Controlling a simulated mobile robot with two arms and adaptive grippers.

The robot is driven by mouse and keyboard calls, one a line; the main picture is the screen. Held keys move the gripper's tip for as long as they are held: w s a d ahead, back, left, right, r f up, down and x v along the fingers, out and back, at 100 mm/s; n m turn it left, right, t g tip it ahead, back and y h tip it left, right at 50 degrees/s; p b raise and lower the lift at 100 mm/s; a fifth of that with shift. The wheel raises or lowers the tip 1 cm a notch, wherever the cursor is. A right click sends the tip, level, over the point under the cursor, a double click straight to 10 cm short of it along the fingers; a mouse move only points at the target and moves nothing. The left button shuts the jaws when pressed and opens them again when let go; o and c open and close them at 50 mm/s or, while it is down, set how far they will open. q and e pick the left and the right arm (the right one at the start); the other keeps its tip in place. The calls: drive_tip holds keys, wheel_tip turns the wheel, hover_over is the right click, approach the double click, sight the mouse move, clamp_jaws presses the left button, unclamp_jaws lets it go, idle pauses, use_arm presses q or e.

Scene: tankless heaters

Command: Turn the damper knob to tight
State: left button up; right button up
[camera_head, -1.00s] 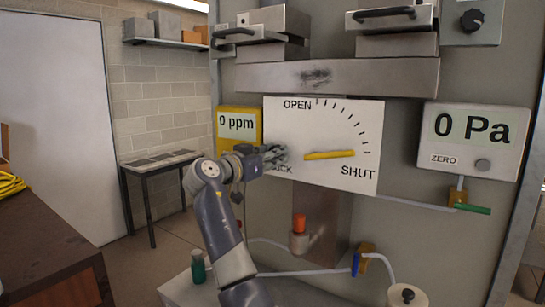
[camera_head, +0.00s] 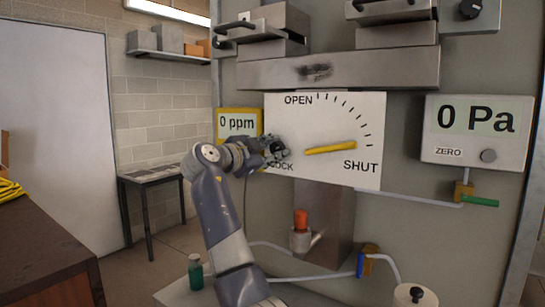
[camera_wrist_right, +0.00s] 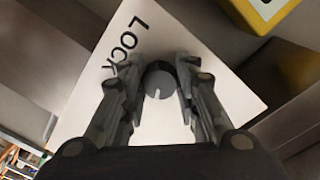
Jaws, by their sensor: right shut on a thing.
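The damper knob (camera_wrist_right: 160,79) is a small dark grey round knob with a white mark, on the white dial plate (camera_head: 340,112) beside the word LOCK. In the right wrist view its white mark points down the picture. My right gripper (camera_head: 277,150) is at the lower left of the plate. Its fingers (camera_wrist_right: 164,78) lie on both sides of the knob and are shut on it. They mostly hide the knob in the head view. A yellow pointer (camera_head: 330,148) on the plate lies nearly level, its right end just above SHUT. My left gripper is not in view.
A yellow-framed meter (camera_head: 238,124) reading 0 ppm is left of the plate, close to my right wrist. A pressure gauge (camera_head: 475,132) reads 0 Pa at right. Below are an orange-capped fitting (camera_head: 301,221) and pipes. A steel duct (camera_head: 340,70) runs above.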

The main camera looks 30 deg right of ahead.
drive_tip(key=m+b, duration=0.1)
drive_tip(key=m, duration=0.3)
drive_tip(key=shift+r+m, duration=0.15)
drive_tip(key=shift+m, duration=2.45)
drive_tip(key=shift+b, duration=0.3)
drive_tip(key=o, duration=1.1)
drive_tip(key=shift+c, duration=0.2)
drive_tip(key=shift+a, duration=0.15)
drive_tip(key=v, duration=1.1)
drive_tip(key=shift+s+a, duration=0.3)
